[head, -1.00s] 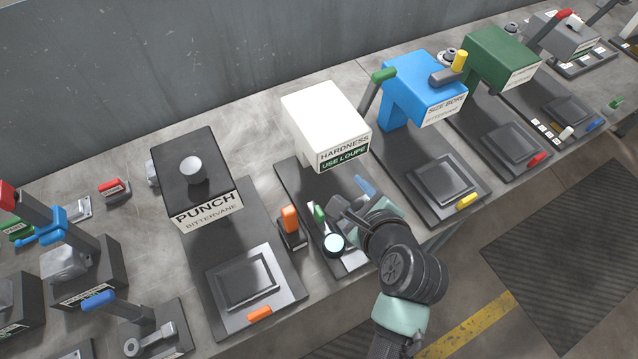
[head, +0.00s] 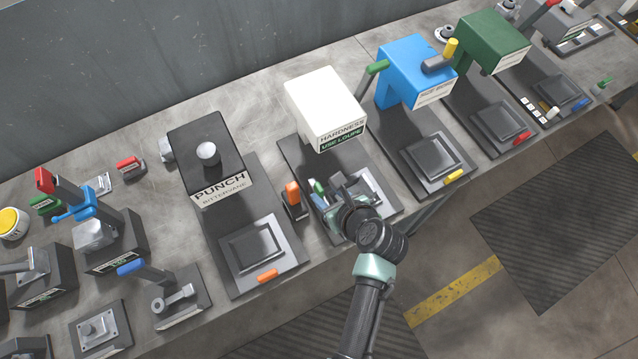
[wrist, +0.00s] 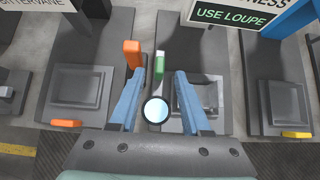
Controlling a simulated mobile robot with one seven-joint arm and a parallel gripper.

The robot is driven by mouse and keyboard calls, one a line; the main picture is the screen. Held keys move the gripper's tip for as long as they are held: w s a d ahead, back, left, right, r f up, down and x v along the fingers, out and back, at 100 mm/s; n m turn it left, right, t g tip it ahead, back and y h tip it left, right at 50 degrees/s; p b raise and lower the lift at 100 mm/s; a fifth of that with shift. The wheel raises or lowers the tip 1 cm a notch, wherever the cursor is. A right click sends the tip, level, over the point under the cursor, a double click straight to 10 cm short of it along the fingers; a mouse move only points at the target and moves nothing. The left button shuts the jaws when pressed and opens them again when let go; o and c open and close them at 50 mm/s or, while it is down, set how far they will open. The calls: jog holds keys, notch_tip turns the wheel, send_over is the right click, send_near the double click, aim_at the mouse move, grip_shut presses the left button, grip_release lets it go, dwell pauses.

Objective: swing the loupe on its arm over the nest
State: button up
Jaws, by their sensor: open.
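The white hardness tester (head: 323,104), labelled USE LOUPE, stands on a dark base. The loupe's round, pale lens (wrist: 156,110) shows in the wrist view, left of the nest (wrist: 205,96) and not over it. A green-topped upright handle (wrist: 160,66) stands just beyond the lens; how the two join is unclear. My gripper (wrist: 160,76) is open, its blue fingers spread either side of the handle and lens in the picture, with no visible grip on either. In the head view my gripper (head: 338,192) is over the tester's base and hides the lens and part of the nest.
An orange-handled part (head: 292,195) stands close left of my gripper. The black PUNCH machine (head: 206,158) is further left, the blue bore machine (head: 412,75) to the right. Bare bench (head: 262,125) lies between the PUNCH and the hardness tester.

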aim_at(320, 188)
jog(key=shift+x, duration=2.9)
grip_shut()
